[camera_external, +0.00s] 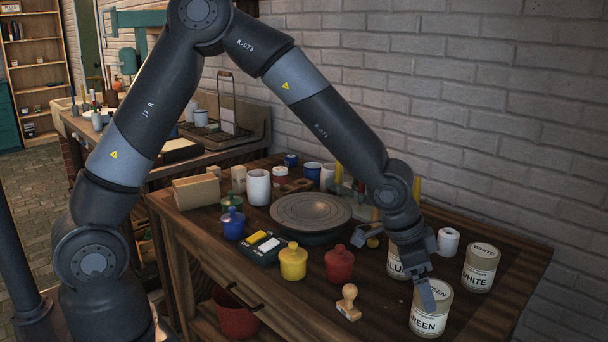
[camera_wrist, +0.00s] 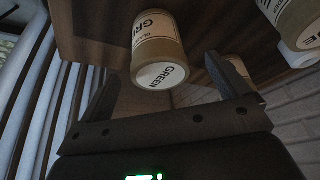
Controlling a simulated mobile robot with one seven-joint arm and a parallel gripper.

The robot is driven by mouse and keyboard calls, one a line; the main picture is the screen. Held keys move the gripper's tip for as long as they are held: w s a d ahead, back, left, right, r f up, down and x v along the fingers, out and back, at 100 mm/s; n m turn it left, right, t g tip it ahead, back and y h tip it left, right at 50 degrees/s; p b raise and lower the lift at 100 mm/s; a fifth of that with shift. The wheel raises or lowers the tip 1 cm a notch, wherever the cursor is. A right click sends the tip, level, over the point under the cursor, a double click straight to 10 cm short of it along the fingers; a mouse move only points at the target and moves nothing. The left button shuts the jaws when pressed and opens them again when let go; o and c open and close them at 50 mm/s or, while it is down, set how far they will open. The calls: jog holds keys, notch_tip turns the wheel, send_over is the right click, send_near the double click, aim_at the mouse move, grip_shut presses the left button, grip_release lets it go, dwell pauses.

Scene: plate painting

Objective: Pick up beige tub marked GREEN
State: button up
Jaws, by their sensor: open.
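The beige tub marked GREEN (camera_external: 430,318) stands upright at the table's front right, partly covered by a finger of my gripper (camera_external: 412,264). My gripper is open and empty, coming down over the tub from above and behind. In the wrist view the tub (camera_wrist: 156,45) appears upside down, its GREEN lid label facing the camera. It lies between the two open fingers of my gripper (camera_wrist: 163,70) in the picture, with gaps visible on both sides. Whether any finger touches the tub I cannot tell.
The WHITE tub (camera_external: 480,268) stands right of and behind the GREEN tub. The BLUE tub (camera_external: 395,265) is close behind my gripper, partly hidden. A wooden stamp (camera_external: 348,303) and a red jar (camera_external: 339,264) stand to the left. The brick wall (camera_external: 520,110) bounds the table behind.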

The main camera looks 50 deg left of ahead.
aim_at(423, 324)
jog(key=shift+x, duration=3.45)
jog(key=shift+s+d, duration=0.15)
jog(key=c, duration=1.2)
jog(key=shift+r, duration=0.1)
jog(key=shift+c, duration=0.6)
jog(key=shift+r, duration=0.1)
